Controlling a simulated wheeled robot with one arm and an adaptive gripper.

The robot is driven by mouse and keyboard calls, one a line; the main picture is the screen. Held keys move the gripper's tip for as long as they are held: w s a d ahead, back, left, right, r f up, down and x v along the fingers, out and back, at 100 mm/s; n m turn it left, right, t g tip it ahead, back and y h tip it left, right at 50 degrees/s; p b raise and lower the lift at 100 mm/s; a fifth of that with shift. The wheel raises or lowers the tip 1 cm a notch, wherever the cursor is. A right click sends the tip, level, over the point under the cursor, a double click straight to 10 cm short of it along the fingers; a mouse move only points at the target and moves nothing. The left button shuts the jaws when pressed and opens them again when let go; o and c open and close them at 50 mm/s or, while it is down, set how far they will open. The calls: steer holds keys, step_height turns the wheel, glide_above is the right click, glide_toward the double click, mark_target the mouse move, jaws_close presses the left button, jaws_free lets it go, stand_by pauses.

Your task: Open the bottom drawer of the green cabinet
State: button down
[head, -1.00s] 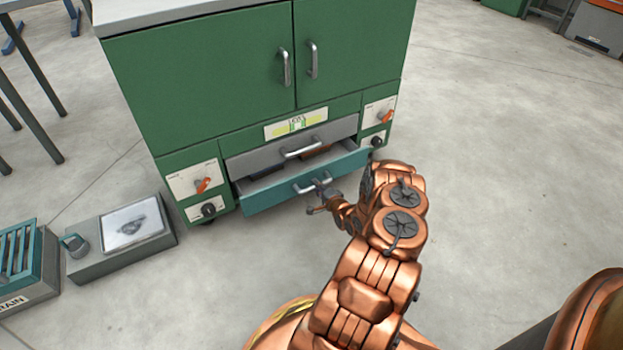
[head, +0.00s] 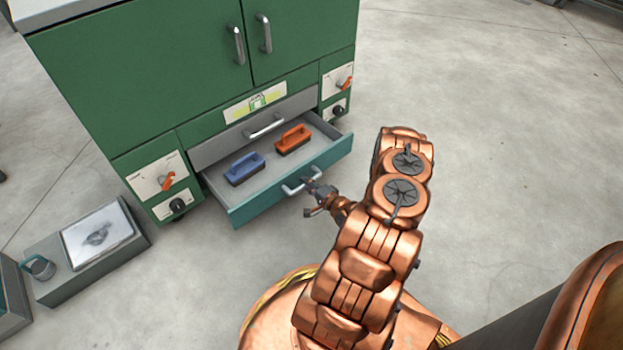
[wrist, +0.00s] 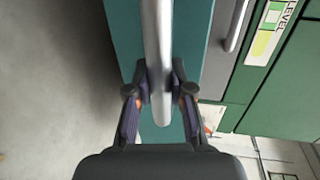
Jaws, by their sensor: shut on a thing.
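The green cabinet (head: 150,75) stands at the upper left of the head view. Its bottom drawer, with a teal front (head: 262,202), is pulled well out. A blue-handled brush (head: 244,169) and an orange-handled brush (head: 293,139) lie inside it. My gripper (head: 312,187) is at the right part of the drawer's silver handle (head: 300,182). In the wrist view my gripper (wrist: 160,85) is shut on the handle bar (wrist: 158,40), one finger on each side. The grey drawer above (head: 225,145) is shut.
Orange switches (head: 167,182) and black knobs (head: 178,205) flank the drawers. The floor to the right is clear.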

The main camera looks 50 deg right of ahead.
steer(key=shift+s, duration=0.15)
steer(key=c, duration=1)
jaws_free()
steer(key=shift+s, duration=0.1)
steer(key=v, duration=1.1)
steer(key=shift+s+r, duration=0.15)
steer(key=shift+s, duration=0.2)
